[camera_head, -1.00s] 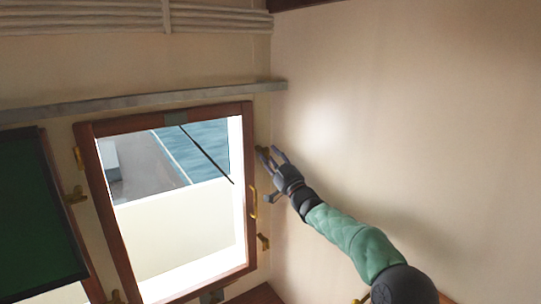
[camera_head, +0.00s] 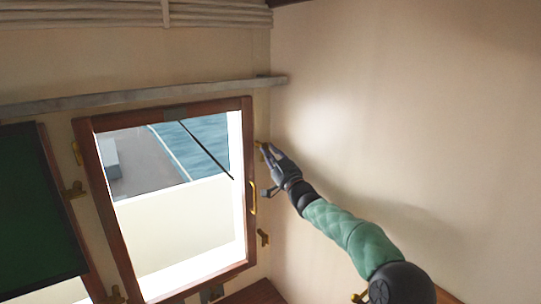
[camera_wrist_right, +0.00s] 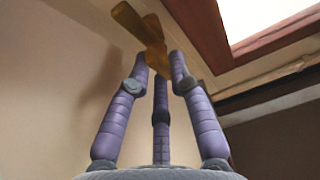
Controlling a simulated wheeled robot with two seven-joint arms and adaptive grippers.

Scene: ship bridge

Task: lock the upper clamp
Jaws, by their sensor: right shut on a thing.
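The upper clamp (camera_head: 262,146) is a small brass fitting on the wall just right of the window's wooden frame, near its upper right corner. In the right wrist view the brass clamp (camera_wrist_right: 150,32) lies at the fingertips, with one end reaching up to the left and another toward the frame. My right gripper (camera_head: 270,154) is at the clamp, its arm coming in from the lower right. In the wrist view its purple fingers (camera_wrist_right: 163,66) are closed together on the clamp's lower part. My left gripper is not in view.
The window (camera_head: 95,178) has a brown wooden frame with a brass handle (camera_head: 252,198) on its right side. A lower brass clamp (camera_head: 263,238) sits below. A grey rail (camera_head: 150,96) runs above the window. A bare wall (camera_head: 420,120) is close on the right.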

